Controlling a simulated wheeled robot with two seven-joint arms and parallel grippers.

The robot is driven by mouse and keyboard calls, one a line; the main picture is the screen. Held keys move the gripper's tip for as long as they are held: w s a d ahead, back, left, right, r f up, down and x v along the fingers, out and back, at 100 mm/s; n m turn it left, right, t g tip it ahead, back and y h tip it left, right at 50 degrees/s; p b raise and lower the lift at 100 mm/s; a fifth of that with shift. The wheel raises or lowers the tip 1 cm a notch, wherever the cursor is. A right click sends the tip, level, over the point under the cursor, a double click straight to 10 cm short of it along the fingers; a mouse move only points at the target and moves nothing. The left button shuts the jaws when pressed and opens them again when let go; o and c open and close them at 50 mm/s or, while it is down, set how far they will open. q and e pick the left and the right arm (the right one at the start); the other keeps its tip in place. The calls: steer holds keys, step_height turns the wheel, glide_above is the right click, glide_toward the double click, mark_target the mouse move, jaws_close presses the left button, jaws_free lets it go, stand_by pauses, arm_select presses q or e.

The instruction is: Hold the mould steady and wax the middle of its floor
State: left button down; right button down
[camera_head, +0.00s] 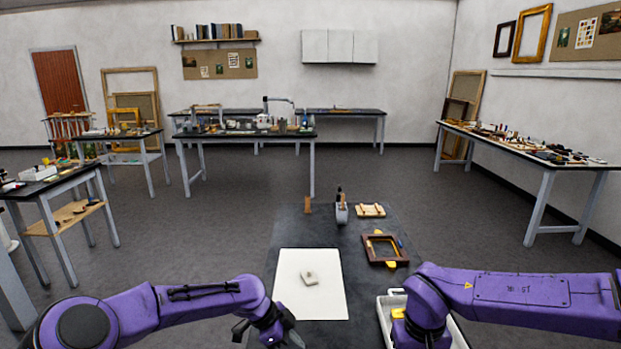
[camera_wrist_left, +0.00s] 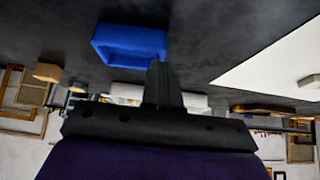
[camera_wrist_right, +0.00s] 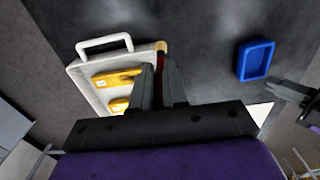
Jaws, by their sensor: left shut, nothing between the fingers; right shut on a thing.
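The mould is a small blue open tray (camera_wrist_right: 256,60) lying on the dark bench top in the right wrist view. It also shows in the left wrist view (camera_wrist_left: 130,45), with its floor mostly hidden; it is not visible in the head view. My left gripper (camera_wrist_left: 160,68) is shut and empty, its tips close to the mould's edge; I cannot tell whether they touch. My right gripper (camera_wrist_right: 161,65) is shut on a slim red stick with a tan end (camera_wrist_right: 160,46), probably a brush. It is above the bench, beside the white tray and apart from the mould.
A white handled tray (camera_wrist_right: 90,68) holds yellow pieces (camera_wrist_right: 118,77). A white sheet (camera_head: 300,305) bears a pale fragment (camera_head: 309,278). Beyond stand a brown frame (camera_head: 371,250), a grey pot (camera_head: 342,215) and a wooden rack (camera_head: 370,211). Bare bench surrounds the mould.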

steer(key=shift+f+b, duration=0.75)
stand_by(5.2)
